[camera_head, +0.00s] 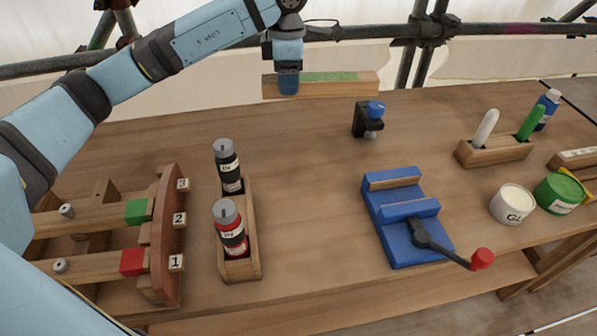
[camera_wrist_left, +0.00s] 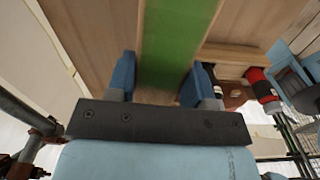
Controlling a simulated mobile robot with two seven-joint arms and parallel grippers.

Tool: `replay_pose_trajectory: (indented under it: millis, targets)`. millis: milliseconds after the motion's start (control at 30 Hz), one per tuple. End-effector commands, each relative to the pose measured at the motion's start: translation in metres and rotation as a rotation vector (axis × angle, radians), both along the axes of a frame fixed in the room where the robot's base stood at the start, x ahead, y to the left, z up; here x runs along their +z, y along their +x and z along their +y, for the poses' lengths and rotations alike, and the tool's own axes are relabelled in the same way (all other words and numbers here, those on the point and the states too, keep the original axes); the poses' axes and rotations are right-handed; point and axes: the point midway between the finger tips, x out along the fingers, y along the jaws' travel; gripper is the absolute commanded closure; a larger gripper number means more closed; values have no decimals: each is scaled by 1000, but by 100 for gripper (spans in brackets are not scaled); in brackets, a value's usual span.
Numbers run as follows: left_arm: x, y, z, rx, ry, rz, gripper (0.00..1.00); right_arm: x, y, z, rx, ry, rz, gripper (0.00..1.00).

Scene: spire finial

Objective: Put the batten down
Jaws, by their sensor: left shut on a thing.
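The batten (camera_head: 350,88) is a pale wooden bar with a green strip on its upper face. It lies level across the picture at the back of the bench in the head view. My left gripper (camera_head: 288,86) is shut on it left of its middle, from above. I cannot tell whether its underside touches anything. In the left wrist view the green-striped batten (camera_wrist_left: 172,45) runs between the two blue fingers of the gripper (camera_wrist_left: 160,85). My right gripper is not in view.
On the bench (camera_head: 300,180) stand a clamp (camera_head: 363,118), a blue vise (camera_head: 400,222), a bottle rack (camera_head: 242,268), a wooden rack (camera_head: 165,245) with numbered slots at left, and tubs (camera_head: 512,204) at right. Scaffold pipes (camera_head: 385,31) run behind. The bench's back left is clear.

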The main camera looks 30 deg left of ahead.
Motion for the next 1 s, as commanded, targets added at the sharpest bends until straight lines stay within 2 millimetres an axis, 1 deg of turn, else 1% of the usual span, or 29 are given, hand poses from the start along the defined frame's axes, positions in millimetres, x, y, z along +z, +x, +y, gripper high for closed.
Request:
replay_pose_trajectory:
  millis: [33,133,233,267,600,700,800,1000]
  targets:
    - [-3,2,1,41,-3,-3,81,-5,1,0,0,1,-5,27]
    - [-5,4,2,94,-4,0,81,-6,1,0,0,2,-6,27]
    - [-19,4,2,112,-4,4,81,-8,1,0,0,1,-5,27]
    - [-26,3,3,112,-4,6,81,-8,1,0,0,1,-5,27]
    - [-117,3,2,110,-5,5,81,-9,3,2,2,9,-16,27]
    - [-137,3,2,109,-5,4,81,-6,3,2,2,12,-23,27]
    - [-150,4,2,109,-4,1,81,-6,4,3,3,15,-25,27]
    - [-164,4,2,109,-4,2,81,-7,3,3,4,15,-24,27]
